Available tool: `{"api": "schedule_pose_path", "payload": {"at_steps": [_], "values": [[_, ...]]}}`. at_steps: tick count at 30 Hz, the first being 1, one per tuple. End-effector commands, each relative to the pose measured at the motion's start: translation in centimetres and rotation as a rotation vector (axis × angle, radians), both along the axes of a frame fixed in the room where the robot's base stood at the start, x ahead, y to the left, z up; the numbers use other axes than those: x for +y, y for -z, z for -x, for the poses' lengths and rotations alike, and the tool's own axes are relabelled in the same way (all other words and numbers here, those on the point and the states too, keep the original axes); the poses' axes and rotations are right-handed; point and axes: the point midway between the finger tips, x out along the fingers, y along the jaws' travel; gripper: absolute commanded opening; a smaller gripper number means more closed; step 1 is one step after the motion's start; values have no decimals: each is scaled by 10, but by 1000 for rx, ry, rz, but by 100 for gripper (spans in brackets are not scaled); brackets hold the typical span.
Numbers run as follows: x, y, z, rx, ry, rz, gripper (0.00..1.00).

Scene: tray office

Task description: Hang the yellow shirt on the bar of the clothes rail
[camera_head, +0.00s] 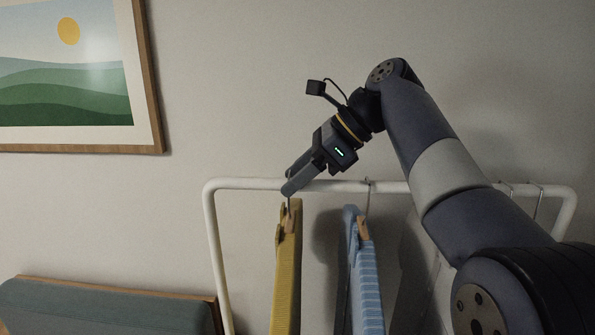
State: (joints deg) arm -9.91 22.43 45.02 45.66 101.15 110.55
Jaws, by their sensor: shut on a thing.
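The yellow shirt (286,270) hangs from a hanger with a wooden part near its top, just below my gripper. My gripper (288,190) is at the bar of the white clothes rail (240,184), toward its left end. Its fingers are shut on the hanger's hook, right above the yellow shirt. The fingers cover most of the hook, so I cannot tell whether it rests over the bar. The shirt hangs edge-on and its lower part is cut off by the picture's bottom edge.
A blue striped shirt (366,280) hangs from the bar just right of the yellow shirt. More hooks (507,188) show on the bar at the right, partly behind my arm. A teal padded seat (105,308) is at lower left. A framed picture (145,80) hangs on the wall.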

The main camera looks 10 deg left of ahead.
Motion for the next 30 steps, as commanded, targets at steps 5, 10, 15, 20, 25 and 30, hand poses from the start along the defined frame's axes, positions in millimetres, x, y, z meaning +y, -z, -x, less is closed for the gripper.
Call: {"api": "schedule_pose_path", "payload": {"at_steps": [5, 10, 15, 20, 25, 30], "values": [[0, 0, 0, -2, 1, -1, 0], [0, 0, 0, -1, 0, -1, 49], [0, 0, 0, -1, 0, -1, 63], [0, 1, 0, -1, 1, 0, 73], [0, 2, 0, 1, 0, 1, 73], [-8, -7, -1, -1, 2, 0, 73]]}}
